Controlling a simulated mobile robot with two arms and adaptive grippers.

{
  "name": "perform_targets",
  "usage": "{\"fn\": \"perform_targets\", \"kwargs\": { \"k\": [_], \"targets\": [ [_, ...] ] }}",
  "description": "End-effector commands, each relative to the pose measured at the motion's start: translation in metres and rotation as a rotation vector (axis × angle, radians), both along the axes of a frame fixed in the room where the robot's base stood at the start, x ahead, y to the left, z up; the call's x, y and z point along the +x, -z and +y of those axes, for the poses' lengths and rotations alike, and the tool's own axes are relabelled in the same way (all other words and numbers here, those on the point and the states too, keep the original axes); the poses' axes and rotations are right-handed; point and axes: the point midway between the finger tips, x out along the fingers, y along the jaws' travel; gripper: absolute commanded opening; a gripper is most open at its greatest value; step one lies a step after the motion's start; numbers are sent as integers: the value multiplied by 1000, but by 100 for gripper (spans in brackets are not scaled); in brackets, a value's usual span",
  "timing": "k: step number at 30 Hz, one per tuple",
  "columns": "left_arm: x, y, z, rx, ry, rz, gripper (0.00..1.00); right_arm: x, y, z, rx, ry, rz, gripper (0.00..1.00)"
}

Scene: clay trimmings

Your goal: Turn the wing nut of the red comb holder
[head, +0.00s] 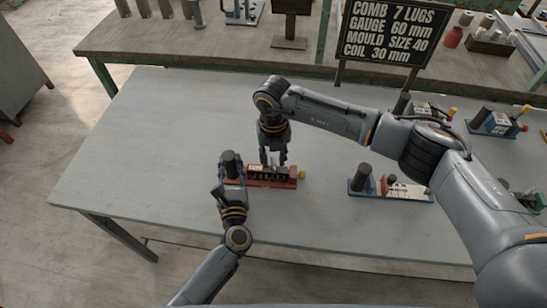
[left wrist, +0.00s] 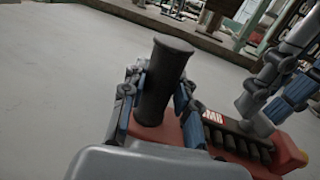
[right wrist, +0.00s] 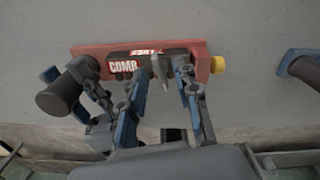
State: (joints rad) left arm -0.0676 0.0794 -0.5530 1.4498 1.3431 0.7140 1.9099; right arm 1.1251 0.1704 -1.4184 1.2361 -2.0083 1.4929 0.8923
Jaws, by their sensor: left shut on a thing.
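The red comb holder (head: 287,184) lies on the grey table, with a black comb strip, a COMB label (right wrist: 123,66) and a yellow knob (right wrist: 218,64) at its right end. Its upright dark handle (left wrist: 163,75) stands at the left end. My left gripper (left wrist: 157,112) is shut around that handle. My right gripper (head: 274,164) points down over the holder with its fingers apart. In the right wrist view, a small grey piece (right wrist: 163,72), seemingly the wing nut, shows between the right fingertips (right wrist: 171,66), nearer one finger. Whether they touch it is unclear.
A blue holder (head: 392,191) with a dark post stands to the right. More holders (head: 495,122) sit farther right and behind. A dark sign (head: 388,30) stands at the back bench. The left part of the table (head: 150,150) is bare.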

Motion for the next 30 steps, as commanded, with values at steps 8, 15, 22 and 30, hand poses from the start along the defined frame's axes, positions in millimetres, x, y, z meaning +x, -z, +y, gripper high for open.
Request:
{"fn": "perform_targets", "kwargs": {
  "k": [8,15,22,30],
  "targets": [
    [0,1,0,0,0,1,0,2,-55,0,2,-1,-7,31],
    [0,1,0,0,0,1,0,1,-98,0,1,1,-4,31],
    [0,0,0,0,0,1,0,1,-114,0,0,1,-1,31],
    [0,0,0,0,0,1,0,1,-114,0,0,1,-1,31]
  ]
}}
